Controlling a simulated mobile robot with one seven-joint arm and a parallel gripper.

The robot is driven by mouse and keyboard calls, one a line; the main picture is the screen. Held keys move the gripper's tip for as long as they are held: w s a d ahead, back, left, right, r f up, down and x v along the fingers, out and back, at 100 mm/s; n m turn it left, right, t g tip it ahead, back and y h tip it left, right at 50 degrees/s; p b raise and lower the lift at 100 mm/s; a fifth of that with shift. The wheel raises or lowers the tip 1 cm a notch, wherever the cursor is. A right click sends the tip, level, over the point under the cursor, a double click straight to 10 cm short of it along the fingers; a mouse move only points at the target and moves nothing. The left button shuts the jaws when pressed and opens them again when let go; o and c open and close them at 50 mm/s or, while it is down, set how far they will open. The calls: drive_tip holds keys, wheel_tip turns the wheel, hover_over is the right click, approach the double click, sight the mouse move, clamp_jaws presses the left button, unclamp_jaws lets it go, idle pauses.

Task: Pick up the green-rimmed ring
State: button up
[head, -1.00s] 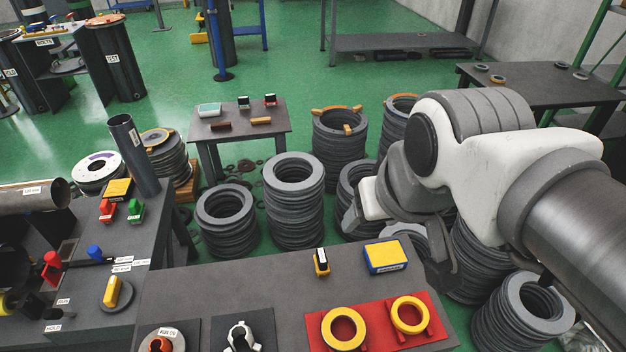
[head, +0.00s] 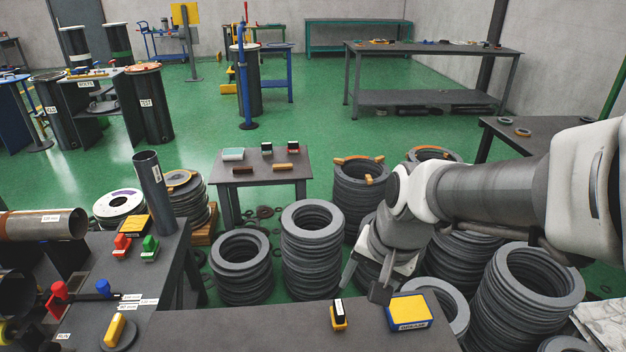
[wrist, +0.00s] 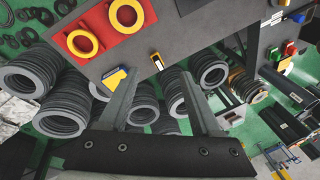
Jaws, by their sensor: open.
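I cannot make out a green-rimmed ring in either view. Two yellow-faced rings, one (wrist: 81,43) and another (wrist: 126,15), lie on a red mat (wrist: 107,42) in the wrist view; no green shows on their rims. My gripper (head: 364,282) is open and empty above the far edge of the near dark table (head: 250,330). In the wrist view its fingers (wrist: 160,76) are spread, with the table's edge and stacks of grey rings beyond them.
Stacks of grey rings, one here (head: 312,245), crowd the floor beyond the table. A yellow-and-blue box (head: 409,311) and a small yellow-black item (head: 338,314) stand near the table's far edge. A dark upright tube (head: 151,180) is at left. Green floor is open farther back.

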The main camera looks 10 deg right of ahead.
drive_tip(key=w+f+m+g+b, duration=0.1)
drive_tip(key=f+m+b, duration=0.1)
drive_tip(key=f, duration=0.8)
drive_tip(key=w+d+f+m+h+b, duration=0.1)
drive_tip(key=f+m+b, duration=0.2)
drive_tip(key=f, duration=0.8)
drive_tip(key=w+f+m+g+b, duration=0.1)
drive_tip(key=f+m+b, duration=0.1)
drive_tip(key=f+b, duration=0.4)
drive_tip(key=shift+w+d+f+g, duration=0.1)
drive_tip(key=shift+w+f, duration=0.05)
drive_tip(key=shift+f, duration=0.65)
drive_tip(key=shift+w+d+f+g, duration=0.1)
drive_tip(key=shift+d+f, duration=0.05)
drive_tip(key=shift+f, duration=0.6)
drive_tip(key=shift+w+d+f+g, duration=0.1)
drive_tip(key=shift+w+f, duration=0.05)
drive_tip(key=shift+f, duration=0.65)
drive_tip(key=f+b, duration=0.2)
drive_tip(key=f, duration=0.1)
drive_tip(key=f+b, duration=0.1)
drive_tip(key=f, duration=0.1)
drive_tip(key=shift+s+a+f, duration=0.1)
drive_tip(key=shift+s+a, duration=0.2)
drive_tip(key=shift+c, duration=0.3)
clamp_jaws()
